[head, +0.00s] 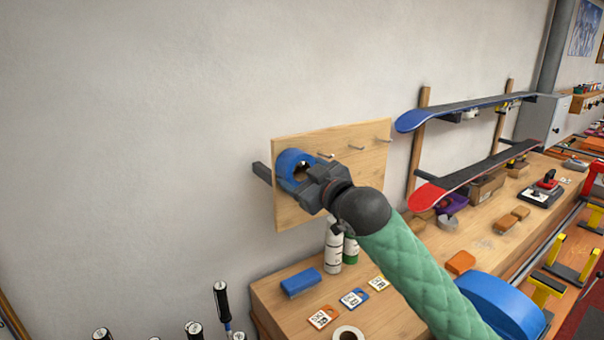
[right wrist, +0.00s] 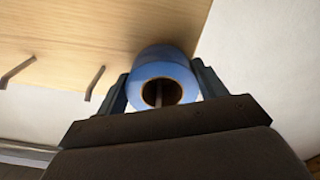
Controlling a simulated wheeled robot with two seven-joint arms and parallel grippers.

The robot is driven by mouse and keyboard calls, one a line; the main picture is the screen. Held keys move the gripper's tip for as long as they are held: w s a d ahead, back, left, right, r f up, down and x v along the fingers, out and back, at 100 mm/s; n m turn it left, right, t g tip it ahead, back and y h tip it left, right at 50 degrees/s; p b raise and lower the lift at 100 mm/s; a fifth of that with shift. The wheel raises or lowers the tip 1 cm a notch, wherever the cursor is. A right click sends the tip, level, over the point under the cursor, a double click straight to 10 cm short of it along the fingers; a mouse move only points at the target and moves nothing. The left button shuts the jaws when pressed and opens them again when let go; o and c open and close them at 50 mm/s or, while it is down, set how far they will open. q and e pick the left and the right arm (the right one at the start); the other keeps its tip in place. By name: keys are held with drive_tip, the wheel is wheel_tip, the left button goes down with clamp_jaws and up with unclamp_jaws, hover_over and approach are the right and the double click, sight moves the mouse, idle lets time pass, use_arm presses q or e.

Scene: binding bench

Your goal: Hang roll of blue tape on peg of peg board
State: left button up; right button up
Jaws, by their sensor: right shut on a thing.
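The roll of blue tape (head: 290,163) is in front of the left part of the wooden peg board (head: 345,180), its hole facing outward. My right gripper (head: 310,178) is shut on the roll, with a finger on either side of it in the right wrist view (right wrist: 160,90). In that view a thin bar shows inside the roll's hole; it looks like a peg, but I cannot tell how far it reaches through. Bare pegs (head: 356,147) stick out to the right of the roll in the head view. My left gripper is not in view.
Below the board is a wooden bench (head: 385,318) with bottles (head: 333,245), a blue block (head: 301,282) and several small tags. Two snowboards, one blue (head: 440,115) and one red (head: 450,185), rest on a rack to the right. The wall to the left is bare.

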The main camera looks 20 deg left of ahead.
drive_tip(key=o, duration=0.8)
drive_tip(key=shift+o, duration=1.3)
drive_tip(key=shift+s+d, duration=0.2)
drive_tip(key=shift+d, duration=0.05)
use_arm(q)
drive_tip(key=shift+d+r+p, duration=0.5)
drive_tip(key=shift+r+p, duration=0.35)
use_arm(e)
drive_tip(key=v, duration=0.9)
drive_tip(key=shift+d, duration=0.2)
